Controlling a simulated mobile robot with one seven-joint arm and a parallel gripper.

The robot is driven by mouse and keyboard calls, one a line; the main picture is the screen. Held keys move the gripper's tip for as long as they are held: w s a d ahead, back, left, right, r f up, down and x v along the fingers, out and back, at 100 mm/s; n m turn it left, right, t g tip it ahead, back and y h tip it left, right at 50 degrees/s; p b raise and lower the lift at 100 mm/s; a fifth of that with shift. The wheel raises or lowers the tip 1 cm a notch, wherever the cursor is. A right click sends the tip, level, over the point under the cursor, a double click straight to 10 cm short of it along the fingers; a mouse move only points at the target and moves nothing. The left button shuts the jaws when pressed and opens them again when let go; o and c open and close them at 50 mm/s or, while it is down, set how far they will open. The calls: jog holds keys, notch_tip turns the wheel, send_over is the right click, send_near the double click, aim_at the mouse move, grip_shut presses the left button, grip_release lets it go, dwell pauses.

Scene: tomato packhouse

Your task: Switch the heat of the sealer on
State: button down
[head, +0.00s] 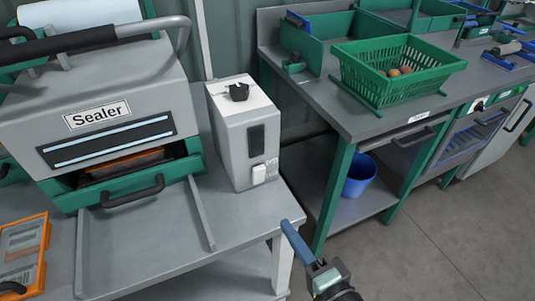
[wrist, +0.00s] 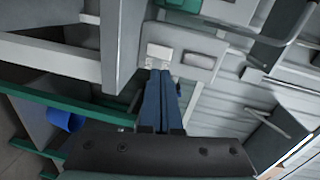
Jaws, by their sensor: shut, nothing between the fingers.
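The sealer (head: 100,110) is a grey and green machine with a labelled front at the left of the head view. Beside it on the grey table stands a light grey control box (head: 232,150), with a black knob (head: 238,92) on top. Its front has a dark panel (head: 257,140) and, below that, a white rocker switch (head: 259,174); I cannot tell its position. My gripper (head: 286,224) is shut and empty, in front of the box and apart from it. In the wrist view the blue fingertips (wrist: 160,72) point toward the white switch (wrist: 158,53).
A green basket (head: 400,90) with brown round items stands on the right bench (head: 370,122). A blue bucket (head: 360,176) sits on the shelf below. An orange tray (head: 24,250) lies at the left. A gap separates the sealer's table (head: 240,215) from the bench.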

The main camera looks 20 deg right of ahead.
aim_at(260, 174)
jog(key=shift+s+d+m+p, duration=0.45)
jog(key=shift+s+d+m, duration=0.05)
jog(key=shift+s+m, duration=0.15)
jog(key=w, duration=0.4)
jog(key=w+p, duration=0.1)
jog(key=w, duration=0.9)
jog(key=shift+a+f, duration=0.25)
jog(key=shift+f, duration=0.1)
jog(key=shift+r+p, duration=0.15)
jog(key=shift+p, duration=0.3)
jog(key=p, duration=0.2)
jog(key=r+g+p, duration=0.1)
jog(key=shift+w+p, duration=0.25)
jog(key=shift+p, duration=0.1)
jog(key=shift+f+b, duration=0.35)
jog(key=shift+f, duration=0.1)
